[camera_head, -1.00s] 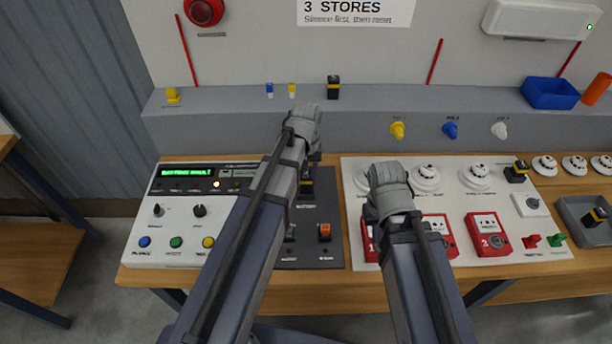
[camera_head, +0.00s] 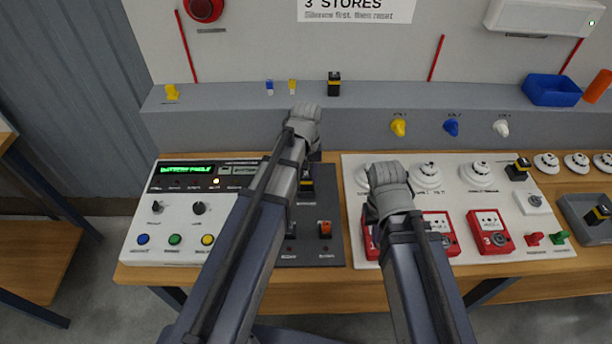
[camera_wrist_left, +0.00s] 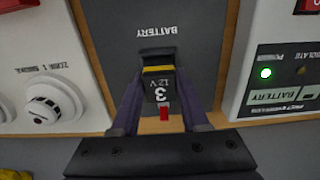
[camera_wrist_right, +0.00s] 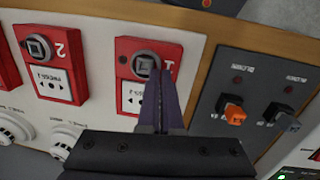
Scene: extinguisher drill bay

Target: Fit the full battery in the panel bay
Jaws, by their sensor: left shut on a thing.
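A black battery (camera_wrist_left: 158,85) with a yellow band, marked 3 and 12V, is between my left gripper's fingers (camera_wrist_left: 160,112). A red tab shows at its near end. It is at the dark grey panel (camera_wrist_left: 200,25), beside the upside-down word BATTERY. The bay is hidden under it, so I cannot tell how deep it sits. In the head view the battery (camera_head: 307,182) shows partly past my left gripper (camera_head: 308,160). My right gripper (camera_wrist_right: 162,100) looks shut and empty, with its fingertips over the red call point 1 (camera_wrist_right: 130,90).
Other black-and-yellow batteries stand on the shelf (camera_head: 334,86), on the white board (camera_head: 518,170) and in the grey tray (camera_head: 572,207). An orange switch (camera_head: 325,228) is on the dark panel. The white control panel (camera_head: 130,240) has a lit green display. A blue bin (camera_head: 552,92) is on the shelf.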

